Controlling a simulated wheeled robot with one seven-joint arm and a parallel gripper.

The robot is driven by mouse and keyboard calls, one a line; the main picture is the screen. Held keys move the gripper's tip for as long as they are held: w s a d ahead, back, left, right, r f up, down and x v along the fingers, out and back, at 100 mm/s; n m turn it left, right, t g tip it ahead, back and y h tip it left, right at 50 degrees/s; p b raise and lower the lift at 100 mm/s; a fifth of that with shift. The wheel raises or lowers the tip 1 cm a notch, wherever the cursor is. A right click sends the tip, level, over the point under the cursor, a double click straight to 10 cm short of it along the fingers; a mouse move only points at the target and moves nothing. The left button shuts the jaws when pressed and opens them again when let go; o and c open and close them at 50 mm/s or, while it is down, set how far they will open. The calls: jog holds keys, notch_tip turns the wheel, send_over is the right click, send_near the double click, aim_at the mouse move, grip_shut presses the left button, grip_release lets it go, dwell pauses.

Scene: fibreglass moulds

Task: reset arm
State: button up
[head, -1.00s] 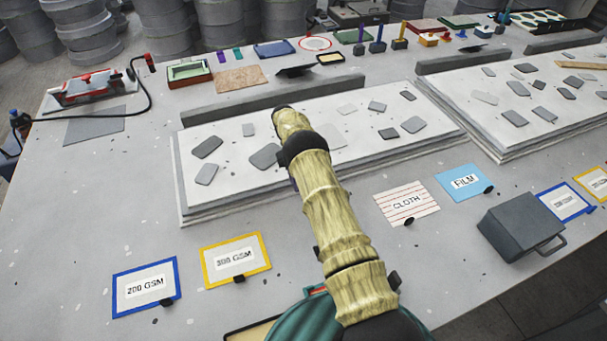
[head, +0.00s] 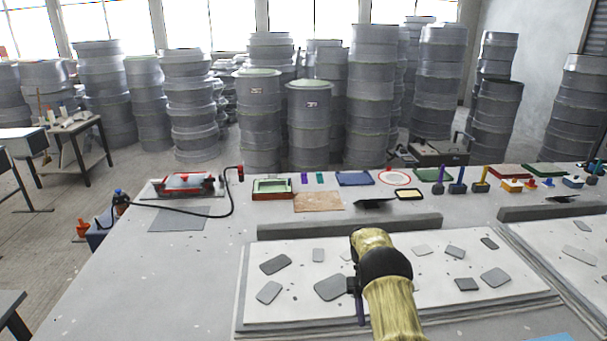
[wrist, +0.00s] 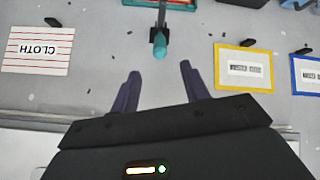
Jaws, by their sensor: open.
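My gripper (wrist: 160,88) is open, its two dark purple fingers spread apart with nothing between them in the wrist view. It is above the grey worktable (wrist: 105,62). The cloth card (wrist: 38,50) is to its left and a yellow-framed card (wrist: 245,68) to its right; both lie apart from the fingers. In the head view my yellowish arm reaches over the white board with grey patches (head: 290,255). The arm hides most of the gripper there; only a small purple part shows beside it.
A long grey bar (head: 345,226) lies behind the board. At the back left are a red-and-grey device (head: 187,184) with a black cable, and a tan sheet (head: 318,202). Small coloured tools and trays line the rear edge. Stacked grey moulds (head: 370,90) stand beyond.

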jog(key=s+a+r+m+t, duration=0.2)
jog(key=s+r+t, duration=0.3)
jog(key=s, duration=0.6)
jog(key=s+a+r+m+t, duration=0.1)
jog(key=s+r+m+t, duration=0.1)
jog(key=s+r+t, duration=0.4)
jog(key=s+r, duration=0.3)
jog(key=s, duration=0.2)
jog(key=shift+s+a+t+y, duration=0.3)
jog(key=shift+a, duration=0.05)
dwell(1.4)
